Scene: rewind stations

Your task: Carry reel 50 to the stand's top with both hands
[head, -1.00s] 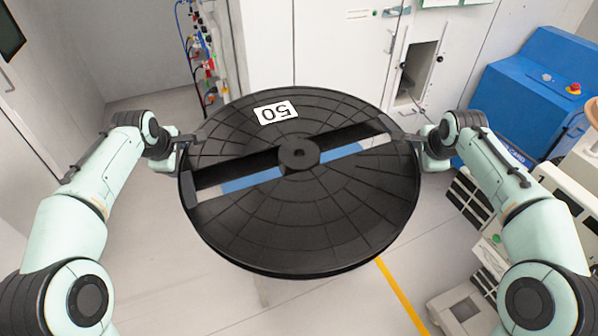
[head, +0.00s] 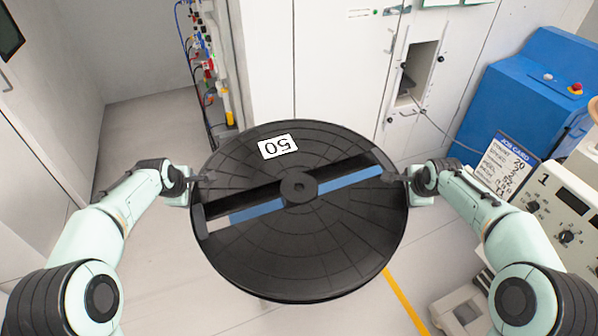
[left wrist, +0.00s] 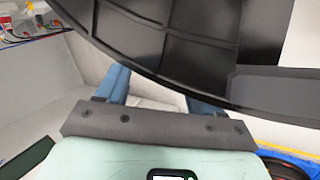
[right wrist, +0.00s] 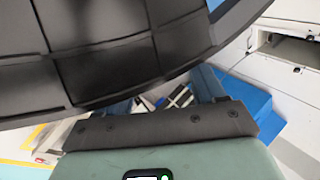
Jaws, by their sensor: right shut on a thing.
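Reel 50 (head: 310,245) is a large black disc with a white "50" label, a centre hub and a slot across it. It hangs roughly level in front of me, between both arms. My left gripper (head: 207,179) is shut on its left rim. My right gripper (head: 390,175) is shut on its right rim. The reel's dark underside or face also fills the top of the left wrist view (left wrist: 180,40) and the right wrist view (right wrist: 100,50), with fingers partly hidden at its rim. I cannot make out the stand; the reel hides what is below it.
White cabinets (head: 335,70) stand behind the reel, with an open niche (head: 418,72). Coloured cables (head: 205,65) hang at the back left. A blue machine (head: 525,95), a job card (head: 505,160) and a control panel (head: 565,215) stand at right. A yellow line (head: 405,300) crosses the floor.

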